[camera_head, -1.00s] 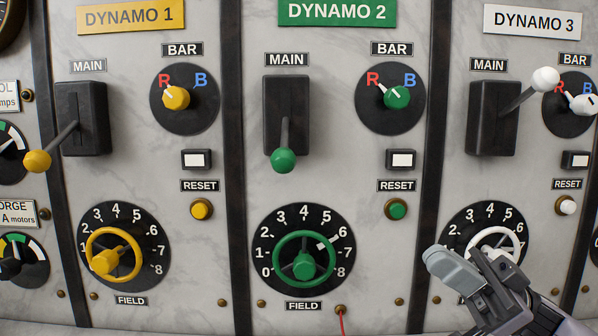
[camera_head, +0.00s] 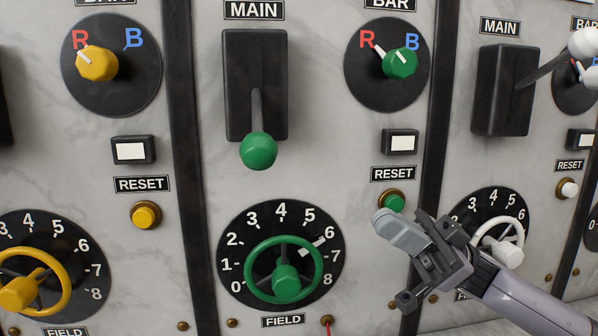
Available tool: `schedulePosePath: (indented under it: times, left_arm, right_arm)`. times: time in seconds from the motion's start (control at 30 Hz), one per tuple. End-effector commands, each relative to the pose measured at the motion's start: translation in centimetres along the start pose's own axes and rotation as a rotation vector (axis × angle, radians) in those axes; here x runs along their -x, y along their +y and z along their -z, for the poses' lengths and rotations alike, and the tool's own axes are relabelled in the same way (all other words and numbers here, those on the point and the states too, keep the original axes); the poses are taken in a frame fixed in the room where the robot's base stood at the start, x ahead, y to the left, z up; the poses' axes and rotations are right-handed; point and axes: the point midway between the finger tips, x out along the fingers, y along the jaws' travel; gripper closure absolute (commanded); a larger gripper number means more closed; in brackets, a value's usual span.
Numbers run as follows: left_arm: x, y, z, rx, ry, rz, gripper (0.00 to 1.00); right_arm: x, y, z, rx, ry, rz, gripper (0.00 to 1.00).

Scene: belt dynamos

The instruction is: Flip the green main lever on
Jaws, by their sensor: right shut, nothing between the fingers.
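The green main lever (camera_head: 258,150) is on the middle panel. Its round green knob hangs at the low end of a black slotted housing (camera_head: 256,75), below the MAIN label. My right gripper (camera_head: 385,222) is shut and empty. It is in front of the panel, to the right of and below the green knob and apart from it, near the green reset button (camera_head: 393,201). My left gripper is not in view.
Below the lever is a green field handwheel (camera_head: 285,280). A bar selector with a green knob (camera_head: 400,63) points toward R. A yellow selector (camera_head: 97,63) is at the left. The white lever (camera_head: 583,43) on the right panel is up. The space before the green knob is clear.

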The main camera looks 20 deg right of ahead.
Motion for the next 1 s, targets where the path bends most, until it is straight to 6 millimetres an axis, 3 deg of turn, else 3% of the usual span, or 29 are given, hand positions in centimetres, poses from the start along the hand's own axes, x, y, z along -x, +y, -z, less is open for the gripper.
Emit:
schedulePosePath:
  times: [0.27, 0.7, 1.0]
  left_arm:
    - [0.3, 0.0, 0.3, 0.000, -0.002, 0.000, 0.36]
    - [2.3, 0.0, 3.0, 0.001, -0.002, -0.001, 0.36]
    - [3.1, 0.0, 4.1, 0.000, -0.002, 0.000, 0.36]
  right_arm:
    - [-1.2, 0.1, 0.2, 0.001, 0.003, 0.001, 1.00]
    - [-10.1, 0.1, 0.5, 0.000, 0.006, 0.004, 1.00]
    - [-13.7, 0.0, 0.2, 0.001, 0.001, 0.001, 1.00]
